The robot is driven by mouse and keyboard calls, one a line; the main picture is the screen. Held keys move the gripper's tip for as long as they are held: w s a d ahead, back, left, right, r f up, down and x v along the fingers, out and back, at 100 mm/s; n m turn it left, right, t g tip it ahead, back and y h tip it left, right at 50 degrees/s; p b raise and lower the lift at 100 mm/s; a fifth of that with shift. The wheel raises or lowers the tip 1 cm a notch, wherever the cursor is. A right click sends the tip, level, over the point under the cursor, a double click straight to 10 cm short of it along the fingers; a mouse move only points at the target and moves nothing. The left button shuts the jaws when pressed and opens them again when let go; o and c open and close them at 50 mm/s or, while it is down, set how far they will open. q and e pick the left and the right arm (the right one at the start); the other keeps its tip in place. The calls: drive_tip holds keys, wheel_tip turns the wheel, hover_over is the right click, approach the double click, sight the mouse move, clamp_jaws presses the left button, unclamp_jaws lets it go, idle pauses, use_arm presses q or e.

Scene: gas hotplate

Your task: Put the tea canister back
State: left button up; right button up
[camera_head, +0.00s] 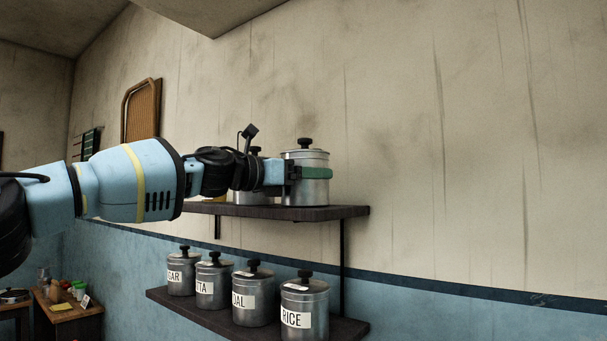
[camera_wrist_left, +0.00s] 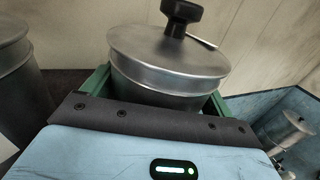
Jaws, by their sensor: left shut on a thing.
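A silver metal canister (camera_head: 307,190) with a black-knobbed lid is at the right end of the upper shelf (camera_head: 335,211). My left gripper (camera_head: 315,173) is shut around its upper body, with green fingers on its sides. The canister looks upright, at or just above the shelf; I cannot tell if it touches. No label shows on it, so I cannot confirm it is the tea one. In the left wrist view the same canister (camera_wrist_left: 165,62) sits between the green fingers (camera_wrist_left: 158,95). My right gripper is not in view.
Another canister (camera_head: 250,198) stands to its left on the upper shelf, partly hidden by my left arm. The lower shelf (camera_head: 330,331) holds several labelled canisters, with the rice canister (camera_head: 305,304) at its right end. The wall to the right is clear.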

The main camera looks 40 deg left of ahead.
use_arm(q)
drive_tip(key=o, duration=1)
drive_tip(key=shift+f, duration=0.1)
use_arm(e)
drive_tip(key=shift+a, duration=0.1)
use_arm(q)
drive_tip(key=shift+s+r, duration=0.15)
drive_tip(key=shift+r, duration=0.05)
drive_tip(key=shift+s+a, duration=0.1)
drive_tip(key=shift+s, duration=0.25)
drive_tip(key=p+v, duration=0.1)
drive_tip(key=v, duration=1)
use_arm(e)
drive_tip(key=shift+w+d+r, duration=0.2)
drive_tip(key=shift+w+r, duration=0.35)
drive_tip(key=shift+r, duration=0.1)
